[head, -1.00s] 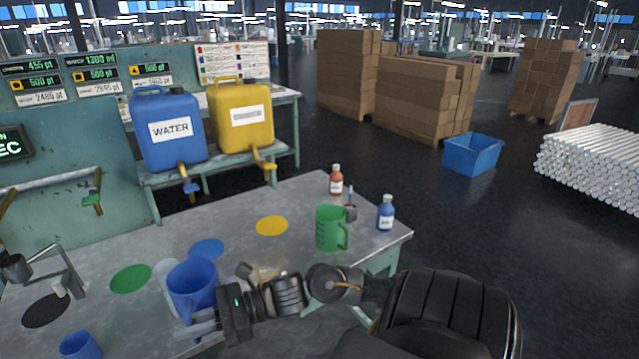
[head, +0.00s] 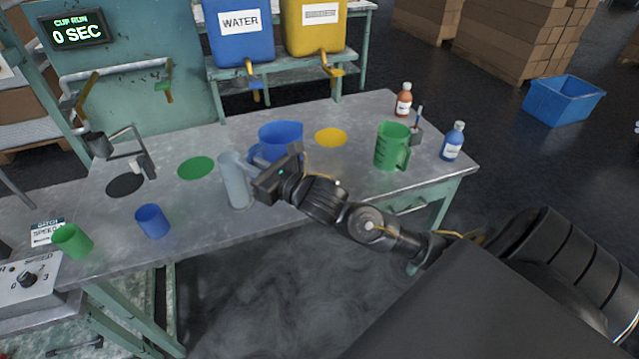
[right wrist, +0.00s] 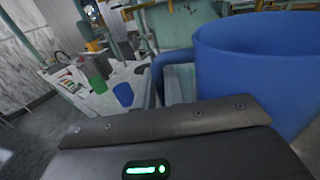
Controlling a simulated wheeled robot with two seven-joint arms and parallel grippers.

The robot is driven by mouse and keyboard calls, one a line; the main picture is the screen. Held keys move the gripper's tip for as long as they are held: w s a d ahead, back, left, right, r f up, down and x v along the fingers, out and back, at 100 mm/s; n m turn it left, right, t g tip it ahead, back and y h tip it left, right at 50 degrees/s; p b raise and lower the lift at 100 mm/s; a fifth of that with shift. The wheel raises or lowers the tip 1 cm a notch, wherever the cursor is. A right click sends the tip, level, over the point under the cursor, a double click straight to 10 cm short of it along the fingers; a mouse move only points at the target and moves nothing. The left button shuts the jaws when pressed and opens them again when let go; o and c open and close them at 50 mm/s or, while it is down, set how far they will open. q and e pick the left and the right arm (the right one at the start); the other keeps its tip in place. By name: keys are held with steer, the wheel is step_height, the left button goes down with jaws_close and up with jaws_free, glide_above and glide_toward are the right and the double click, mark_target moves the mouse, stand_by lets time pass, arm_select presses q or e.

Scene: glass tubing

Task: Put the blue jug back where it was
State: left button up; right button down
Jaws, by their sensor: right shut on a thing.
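The blue jug (head: 281,133) is upright over the table's far middle, between the green disc (head: 196,168) and the yellow disc (head: 331,138). My right gripper (head: 262,174) is shut on it from the near side. The jug's lower part is hidden by the gripper, so I cannot tell whether it touches the table. The blue disc seen earlier is mostly or wholly hidden there. In the right wrist view the jug (right wrist: 255,72) fills the right side, close to the gripper. My left gripper is out of view.
A clear cylinder (head: 236,182) stands just left of my right gripper. A green jug (head: 392,146), a brown bottle (head: 403,100) and a blue bottle (head: 453,142) stand at the right. A blue cup (head: 152,221) and a green cup (head: 72,241) stand at the front left.

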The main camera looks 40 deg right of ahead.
steer(key=shift+w+d+h, duration=0.1)
steer(key=shift+d+h, duration=0.05)
steer(key=shift+h, duration=0.15)
steer(key=d+f+p, duration=0.1)
steer(key=d, duration=0.2)
steer(key=w+d+f+p, duration=0.1)
steer(key=d, duration=0.1)
steer(key=w+d+f+p, duration=0.1)
steer(key=d, duration=0.2)
steer(key=shift+d+f, duration=0.35)
steer(key=d+f, duration=0.2)
steer(key=f, duration=0.1)
steer(key=w+d+f, duration=0.1)
steer(key=d+f, duration=0.1)
steer(key=shift+f+p, duration=0.1)
steer(key=shift+p, duration=0.2)
steer(key=shift+d+f, duration=0.25)
steer(key=shift+f, duration=0.05)
step_height(320, 180, down, 3)
steer(key=shift+w+d+p, duration=0.1)
steer(key=shift+d+p, duration=0.05)
steer(key=shift+p, duration=0.5)
steer(key=shift+f, duration=0.25)
